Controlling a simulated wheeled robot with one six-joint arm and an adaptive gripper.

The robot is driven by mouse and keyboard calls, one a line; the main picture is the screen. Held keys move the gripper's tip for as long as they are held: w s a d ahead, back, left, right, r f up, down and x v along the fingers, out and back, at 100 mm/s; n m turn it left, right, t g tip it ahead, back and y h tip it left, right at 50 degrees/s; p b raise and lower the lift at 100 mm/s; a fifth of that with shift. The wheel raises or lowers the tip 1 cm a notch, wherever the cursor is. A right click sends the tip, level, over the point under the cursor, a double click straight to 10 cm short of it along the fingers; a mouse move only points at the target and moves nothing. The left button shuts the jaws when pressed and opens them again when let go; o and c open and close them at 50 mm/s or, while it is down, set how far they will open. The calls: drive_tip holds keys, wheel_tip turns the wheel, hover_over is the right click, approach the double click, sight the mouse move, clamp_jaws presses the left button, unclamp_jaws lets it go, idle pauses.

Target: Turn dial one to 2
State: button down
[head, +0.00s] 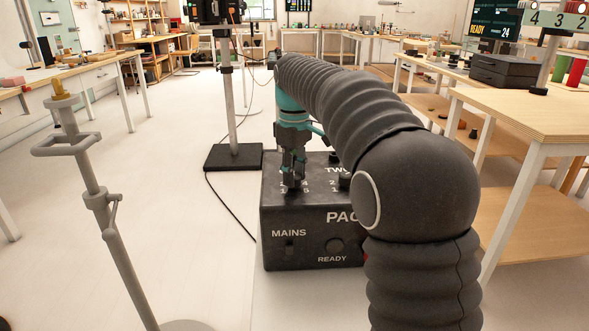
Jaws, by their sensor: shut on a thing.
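The black control box (285,250) stands on the floor in the middle of the head view. Its sloped top carries two dials with white numbers, and its front has a MAINS switch (289,247) and a round READY lamp (335,245) that looks dark. My gripper (293,172) points down at the left dial and is shut on dial one (291,186). The gripper covers most of that dial and its label, so its pointer setting cannot be read. Dial two (345,181), under the label TWO, is partly behind my arm.
A stand on a black base (233,157) is just behind the box, with a cable on the floor. A grey metal stand (92,185) is at the left. A wooden table (540,105) is at the right. Open floor lies left of the box.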

drive_tip(key=shift+m, duration=0.5)
drive_tip(key=c, duration=0.8)
unclamp_jaws()
drive_tip(key=shift+r, duration=0.1)
drive_tip(key=shift+r, duration=5.9)
